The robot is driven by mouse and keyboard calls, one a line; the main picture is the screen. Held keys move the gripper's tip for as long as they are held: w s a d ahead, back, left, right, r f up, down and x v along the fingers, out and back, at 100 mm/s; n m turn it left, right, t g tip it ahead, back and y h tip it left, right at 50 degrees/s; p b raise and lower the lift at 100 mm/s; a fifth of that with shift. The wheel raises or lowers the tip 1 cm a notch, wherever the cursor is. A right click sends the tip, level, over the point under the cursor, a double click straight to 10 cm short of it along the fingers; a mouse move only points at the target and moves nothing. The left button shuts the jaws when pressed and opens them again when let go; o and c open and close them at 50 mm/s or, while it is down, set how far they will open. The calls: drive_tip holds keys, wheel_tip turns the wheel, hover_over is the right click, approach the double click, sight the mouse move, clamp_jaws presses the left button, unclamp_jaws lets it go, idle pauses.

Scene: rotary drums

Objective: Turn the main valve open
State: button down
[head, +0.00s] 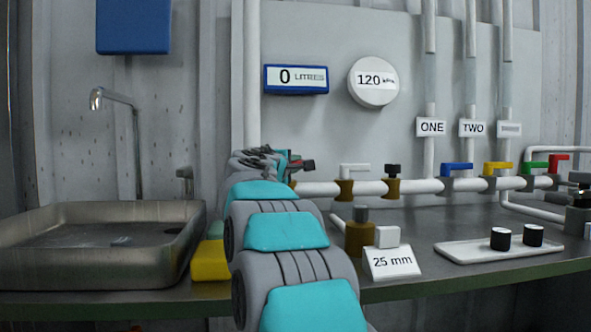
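A horizontal white pipe (320,188) runs along the back wall with several valves on it. A valve with a white lever (355,167) on a brass body sits near the pipe's left part, its lever lying along the pipe. A black-knobbed brass valve (393,170) is to its right. No valve in view carries a readable "main" label. My gripper (282,158) is at the pipe's left end, mostly hidden behind my own arm. A small red and dark piece (301,165) shows beside it; I cannot tell whether it is a handle or part of my gripper, nor whether they touch.
Blue (457,167), yellow (497,167), green (535,165) and red (559,160) levers are farther right. A blue meter (296,79) reads 0; a round gauge (373,81) reads 120. A "25 mm" card (391,262), a white tray (470,250) and a sink (100,265) occupy the counter.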

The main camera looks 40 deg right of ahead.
drive_tip(key=shift+w+n+t+y, duration=0.15)
drive_tip(key=shift+n+t+y, duration=0.5)
drive_tip(key=shift+t, duration=0.25)
drive_tip(key=c, duration=0.8)
unclamp_jaws()
drive_tip(key=shift+o, duration=0.2)
drive_tip(key=b+v, duration=0.1)
drive_tip(key=v, duration=0.6)
drive_tip(key=shift+s+a, duration=0.25)
drive_tip(key=shift+s, duration=0.05)
